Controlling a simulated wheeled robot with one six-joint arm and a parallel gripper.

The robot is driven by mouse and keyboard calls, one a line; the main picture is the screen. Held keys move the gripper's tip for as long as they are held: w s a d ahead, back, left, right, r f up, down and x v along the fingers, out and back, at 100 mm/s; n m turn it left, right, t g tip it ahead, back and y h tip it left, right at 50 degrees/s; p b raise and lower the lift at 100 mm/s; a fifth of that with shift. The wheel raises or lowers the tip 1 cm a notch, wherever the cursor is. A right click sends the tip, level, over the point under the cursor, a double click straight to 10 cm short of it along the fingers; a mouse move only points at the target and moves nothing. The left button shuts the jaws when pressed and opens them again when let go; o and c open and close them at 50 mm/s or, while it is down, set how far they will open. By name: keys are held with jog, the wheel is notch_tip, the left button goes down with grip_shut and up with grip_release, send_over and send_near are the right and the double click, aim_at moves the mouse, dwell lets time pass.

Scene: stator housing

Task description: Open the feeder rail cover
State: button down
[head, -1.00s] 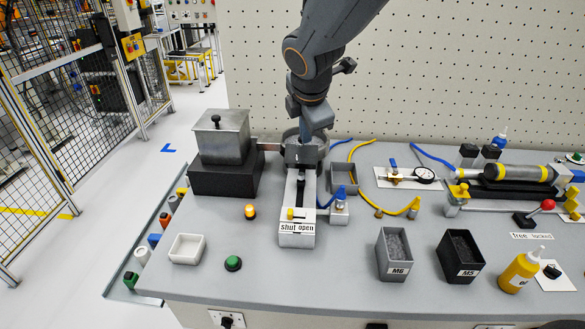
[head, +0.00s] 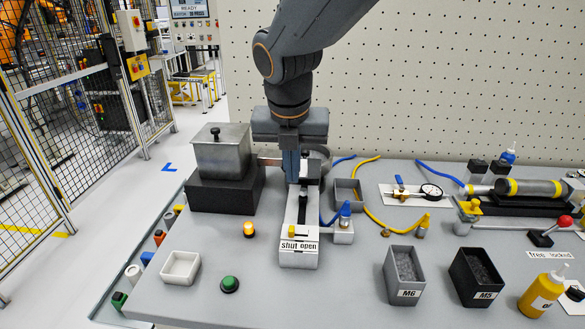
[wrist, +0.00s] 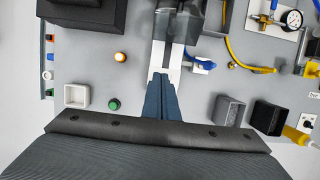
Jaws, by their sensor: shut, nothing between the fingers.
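The feeder rail (head: 302,222) is a long pale channel with a dark slot, running toward me from a round bowl at the back. Its front block carries a "shut open" label (head: 299,246). A small yellow knob (head: 291,231) sits above the word "shut". A grey, partly see-through piece, perhaps the cover, lies over the rail's far part in the wrist view (wrist: 180,22). My gripper (head: 291,180) points down by the rail's far end, its blue-grey fingers together and empty. In the wrist view, my gripper (wrist: 160,76) overlaps the rail; contact cannot be told.
A metal hopper on a black block (head: 222,190) stands left of the rail. A grey open bin (head: 348,192) and a blue-capped fitting (head: 344,222) are close on the right. M6 (head: 404,272) and M5 (head: 477,275) bins stand front right. An amber lamp (head: 250,229) is at left.

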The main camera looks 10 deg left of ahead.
aim_at(304, 169)
jog(key=w+f+p, duration=0.2)
jog(key=w+f, duration=0.3)
jog(key=shift+w+f+p, duration=0.15)
jog(key=shift+w+p, duration=0.1)
jog(key=shift+p, duration=0.15)
dwell(0.3)
jog(key=w+r+p, duration=0.1)
jog(key=p, duration=0.1)
jog(key=w+r+p, duration=0.1)
jog(key=r+p, duration=0.1)
jog(key=shift+w+r, duration=0.2)
jog(key=shift+w, duration=0.05)
jog(key=shift+w+r+p, duration=0.5)
jog(key=shift+w+p, duration=0.1)
jog(key=shift+w, duration=0.2)
jog(key=shift+w+r+p, duration=0.45)
jog(key=shift+w+p, duration=0.15)
jog(key=shift+w, duration=0.2)
